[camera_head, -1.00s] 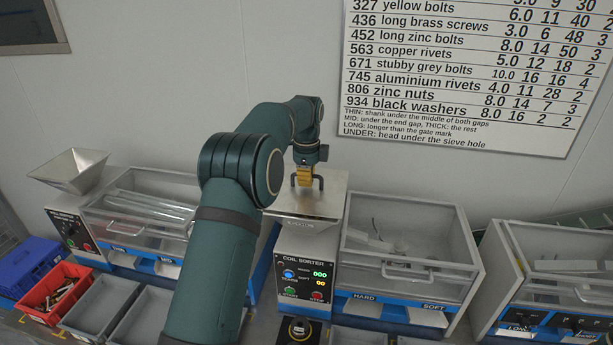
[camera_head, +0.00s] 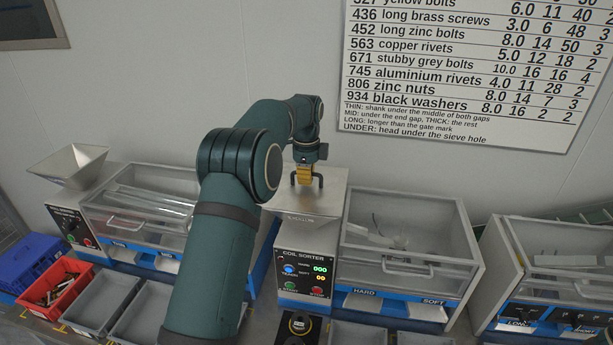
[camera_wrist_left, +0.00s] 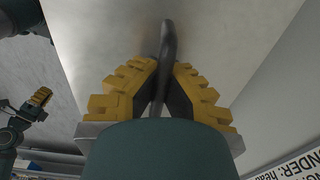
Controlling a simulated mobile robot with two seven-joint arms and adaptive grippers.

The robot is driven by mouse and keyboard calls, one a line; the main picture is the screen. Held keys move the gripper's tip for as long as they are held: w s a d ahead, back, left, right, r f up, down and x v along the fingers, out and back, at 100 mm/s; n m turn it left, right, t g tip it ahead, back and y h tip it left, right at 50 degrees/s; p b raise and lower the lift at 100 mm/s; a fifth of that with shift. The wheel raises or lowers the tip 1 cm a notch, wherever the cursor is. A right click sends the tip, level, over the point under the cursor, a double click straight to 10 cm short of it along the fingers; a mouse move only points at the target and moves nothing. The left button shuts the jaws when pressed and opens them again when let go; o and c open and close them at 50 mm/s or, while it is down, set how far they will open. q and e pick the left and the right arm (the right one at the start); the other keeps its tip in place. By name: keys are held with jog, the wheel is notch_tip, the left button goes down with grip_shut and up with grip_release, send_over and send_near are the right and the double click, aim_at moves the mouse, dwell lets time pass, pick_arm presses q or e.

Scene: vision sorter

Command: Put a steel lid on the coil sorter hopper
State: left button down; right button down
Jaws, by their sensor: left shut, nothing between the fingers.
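The steel lid (camera_head: 330,198) is a flat grey plate on top of the coil sorter (camera_head: 304,265), covering the place of its hopper. A dark bar handle (camera_head: 320,181) stands on the lid. My left gripper (camera_head: 303,178) points down at the handle, its yellow-padded fingers shut with nothing between them. In the left wrist view the fingertips (camera_wrist_left: 165,75) come together close to the dark handle (camera_wrist_left: 168,40), over the grey lid surface (camera_wrist_left: 110,40). Whether they touch it is unclear. A yellow-padded gripper (camera_wrist_left: 40,97), seemingly my right one, shows small at the left of that view.
An open steel hopper (camera_head: 70,165) stands on the sorter at left. Clear-fronted boxes (camera_head: 410,240) flank the coil sorter. A red bin (camera_head: 58,283) with parts, a blue crate (camera_head: 32,262) and grey bins (camera_head: 100,300) stand in front. A wall chart (camera_head: 470,70) hangs behind.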

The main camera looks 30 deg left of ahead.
pick_arm(q)
jog(key=shift+f, duration=0.1)
dwell(0.3)
jog(key=c, duration=1.1)
grip_release()
jog(key=shift+o, duration=0.2)
notch_tip(320, 180, up, 11)
jog(key=shift+r, duration=0.1)
jog(key=shift+s+r, duration=0.1)
jog(key=shift+r, duration=0.3)
